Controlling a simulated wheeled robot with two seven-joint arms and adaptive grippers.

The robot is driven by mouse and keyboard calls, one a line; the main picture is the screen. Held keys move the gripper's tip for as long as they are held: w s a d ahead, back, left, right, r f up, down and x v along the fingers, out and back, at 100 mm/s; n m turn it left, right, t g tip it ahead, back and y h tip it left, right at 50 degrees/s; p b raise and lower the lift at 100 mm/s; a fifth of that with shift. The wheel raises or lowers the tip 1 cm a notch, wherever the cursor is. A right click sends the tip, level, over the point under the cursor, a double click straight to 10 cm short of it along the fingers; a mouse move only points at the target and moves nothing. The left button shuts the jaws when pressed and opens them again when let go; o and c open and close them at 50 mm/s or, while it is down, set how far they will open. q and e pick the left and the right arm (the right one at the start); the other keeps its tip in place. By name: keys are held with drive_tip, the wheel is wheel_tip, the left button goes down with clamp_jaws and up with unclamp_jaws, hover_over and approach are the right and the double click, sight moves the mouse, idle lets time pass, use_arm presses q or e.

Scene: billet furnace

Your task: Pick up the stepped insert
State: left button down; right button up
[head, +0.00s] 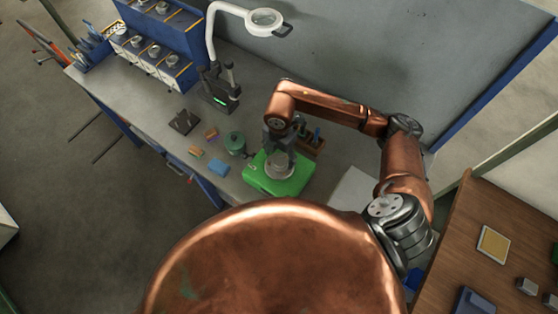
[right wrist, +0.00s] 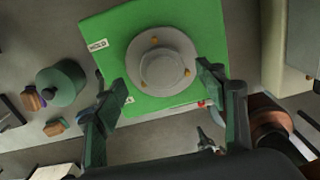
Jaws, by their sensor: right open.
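The stepped insert (right wrist: 163,68) is a round grey piece with a raised smaller disc and a few brass-coloured dots. It lies on a green plate (right wrist: 105,30) and also shows in the head view (head: 279,169), partly covered by my gripper. My right gripper (right wrist: 163,88) is open and empty, pointing down above the plate. Its fingertips (head: 279,149) lie on either side of the insert's near edge in the wrist view. I cannot tell whether they touch it. My left gripper is not in view.
A dark green lidded pot (head: 235,142), a blue block (head: 218,167) and small coloured blocks (head: 196,151) lie left of the plate. A magnifier lamp (head: 262,20) stands behind. A wooden holder (head: 312,146) is close on the right.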

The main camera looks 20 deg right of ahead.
sight(280, 161)
drive_tip(key=f, duration=0.3)
drive_tip(key=shift+s+f+p, duration=0.15)
drive_tip(key=shift+s+p, duration=0.05)
drive_tip(key=shift+p, duration=0.1)
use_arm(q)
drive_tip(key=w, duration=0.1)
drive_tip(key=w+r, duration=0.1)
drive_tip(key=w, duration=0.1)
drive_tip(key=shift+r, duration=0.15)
use_arm(e)
drive_tip(key=shift+w, duration=0.1)
drive_tip(key=c, duration=1.3)
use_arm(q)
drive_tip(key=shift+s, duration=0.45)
use_arm(e)
clamp_jaws()
